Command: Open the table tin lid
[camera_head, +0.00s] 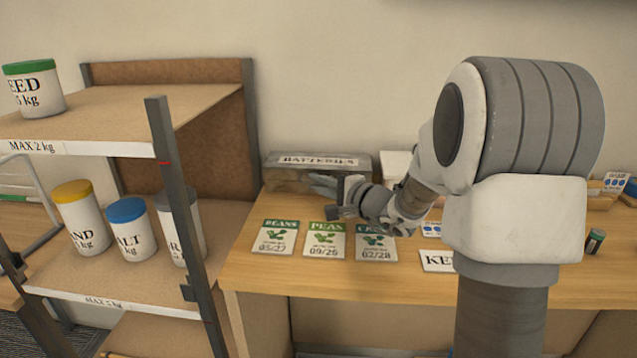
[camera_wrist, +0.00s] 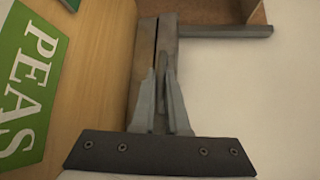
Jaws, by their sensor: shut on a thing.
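A long grey metal tin (camera_head: 290,180) labelled BATTERIES stands at the back of the table, against the wall. Its lid (camera_head: 345,160) looks down in the head view. My gripper (camera_head: 330,188) is at the tin's front, near its middle. In the wrist view the fingers (camera_wrist: 163,95) are close together at the end of a grey metal piece with a dark seam, which looks like the tin (camera_wrist: 144,45).
Seed packets for beans (camera_head: 275,238), peas (camera_head: 325,240) and a third kind (camera_head: 376,242) lie in front of the tin. A shelf (camera_head: 160,110) with several lidded tubs stands left. A white box (camera_head: 397,165) is right of the tin, partly behind my arm.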

